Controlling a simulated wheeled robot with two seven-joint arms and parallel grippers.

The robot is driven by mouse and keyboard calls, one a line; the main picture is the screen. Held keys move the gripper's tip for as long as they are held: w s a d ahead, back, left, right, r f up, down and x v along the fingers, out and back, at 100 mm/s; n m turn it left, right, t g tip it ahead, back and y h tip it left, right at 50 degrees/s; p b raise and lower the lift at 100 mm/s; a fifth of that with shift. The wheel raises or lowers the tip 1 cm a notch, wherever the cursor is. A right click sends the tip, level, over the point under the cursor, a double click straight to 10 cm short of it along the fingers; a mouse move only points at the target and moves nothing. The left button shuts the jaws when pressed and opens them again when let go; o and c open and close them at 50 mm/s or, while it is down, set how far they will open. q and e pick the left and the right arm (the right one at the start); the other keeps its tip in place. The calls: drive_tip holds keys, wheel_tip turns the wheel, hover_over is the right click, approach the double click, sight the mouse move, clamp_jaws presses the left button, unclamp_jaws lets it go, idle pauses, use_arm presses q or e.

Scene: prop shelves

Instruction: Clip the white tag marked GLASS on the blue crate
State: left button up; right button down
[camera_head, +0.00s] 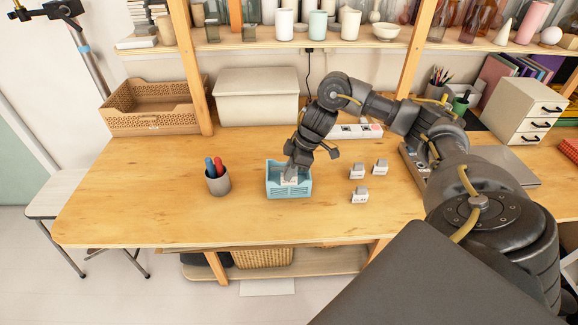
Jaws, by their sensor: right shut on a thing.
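The small blue crate (290,191) stands on the wooden table near the middle. My right gripper (290,175) reaches down over it from behind and is shut on a white tag (288,181). The tag is at the crate's front wall; I cannot tell whether it touches the rim, and its marking is too small to read. Three other white tags with grey clips stand to the right of the crate: a left one (357,173), a right one (380,168) and a front one (360,197). Their markings are not readable. My left gripper is not in view.
A grey cup (218,183) with red and blue markers stands left of the crate. Behind are a cardboard-coloured crate (150,110), a lidded white box (257,97) and a power strip (352,131). The table's left and front areas are clear.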

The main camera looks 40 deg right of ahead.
sight(290, 185)
drive_tip(key=shift+p, duration=0.4)
drive_tip(key=shift+f, duration=1.95)
idle(3.9)
drive_tip(key=c, duration=1.3)
unclamp_jaws()
drive_tip(key=shift+r, duration=0.1)
drive_tip(key=v, duration=1)
drive_tip(key=shift+r, duration=0.25)
drive_tip(key=shift+s+d, duration=0.1)
drive_tip(key=shift+s, duration=0.05)
